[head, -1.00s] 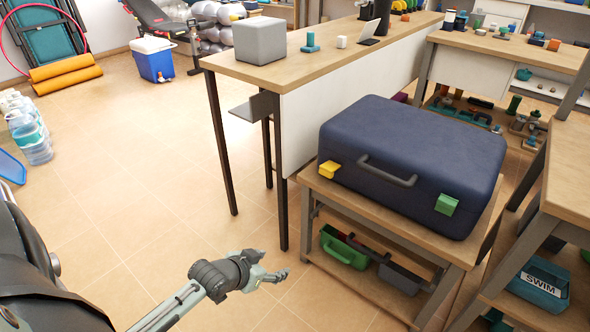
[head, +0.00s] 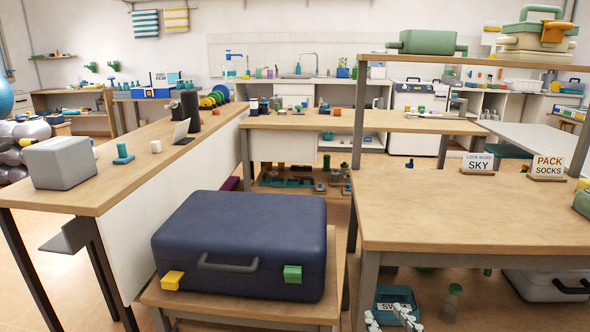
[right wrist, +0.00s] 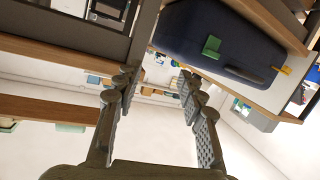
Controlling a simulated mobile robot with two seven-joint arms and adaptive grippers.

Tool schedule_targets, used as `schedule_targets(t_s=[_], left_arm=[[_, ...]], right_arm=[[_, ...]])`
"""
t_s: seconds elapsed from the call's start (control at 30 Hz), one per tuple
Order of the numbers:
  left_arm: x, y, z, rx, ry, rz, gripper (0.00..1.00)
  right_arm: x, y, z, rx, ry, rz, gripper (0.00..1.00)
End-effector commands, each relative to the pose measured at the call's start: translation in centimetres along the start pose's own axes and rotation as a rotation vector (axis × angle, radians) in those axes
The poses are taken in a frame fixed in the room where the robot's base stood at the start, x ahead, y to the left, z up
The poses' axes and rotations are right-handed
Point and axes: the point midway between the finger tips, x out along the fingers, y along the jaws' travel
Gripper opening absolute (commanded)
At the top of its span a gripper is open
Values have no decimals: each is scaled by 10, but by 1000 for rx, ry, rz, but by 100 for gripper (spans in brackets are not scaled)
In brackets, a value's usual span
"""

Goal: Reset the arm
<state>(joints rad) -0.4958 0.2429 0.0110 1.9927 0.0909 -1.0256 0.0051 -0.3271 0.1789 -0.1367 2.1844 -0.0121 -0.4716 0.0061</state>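My right gripper (head: 393,318) shows only by its pale fingertips at the bottom edge of the head view, in front of the low shelf of the right table. In the right wrist view its two fingers (right wrist: 155,90) are spread apart with nothing between them. My left gripper is out of view. A closed dark blue suitcase (head: 240,225) with a handle, a yellow latch (head: 172,280) and a green latch (head: 292,274) lies on a low wooden stand (head: 240,308). In the right wrist view the suitcase (right wrist: 210,25) is at the upper right, apart from the fingers.
The right table (head: 450,210) has a mostly bare top with "LOCK WORD SKY" (head: 478,163) and "PACK SOCKS" (head: 548,167) signs. A labelled teal bin (head: 395,300) is beneath it. A long bench (head: 100,185) with a grey cube (head: 60,162) stands left.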

Motion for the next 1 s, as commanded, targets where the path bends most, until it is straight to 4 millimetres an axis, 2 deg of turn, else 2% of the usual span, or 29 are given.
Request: schedule_targets(t_s=[0.03,0.13,0.2,0.3,0.4,0.5,0.6,0.7,1.0], left_arm=[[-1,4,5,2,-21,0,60],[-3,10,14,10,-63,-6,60],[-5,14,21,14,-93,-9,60],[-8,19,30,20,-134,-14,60],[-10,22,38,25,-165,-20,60],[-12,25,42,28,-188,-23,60],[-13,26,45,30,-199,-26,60],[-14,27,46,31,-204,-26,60],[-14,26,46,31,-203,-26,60]], right_arm=[[-4,4,39,1,-117,9,40],[-22,10,114,4,-352,25,40],[-42,15,163,7,-516,36,40],[-79,20,223,12,-732,50,40],[-116,24,266,17,-906,62,40],[-144,26,293,22,-1029,70,40],[-161,27,306,25,-1095,75,40],[-166,27,310,25,-1117,76,40],[-166,27,310,25,-1116,76,40]])
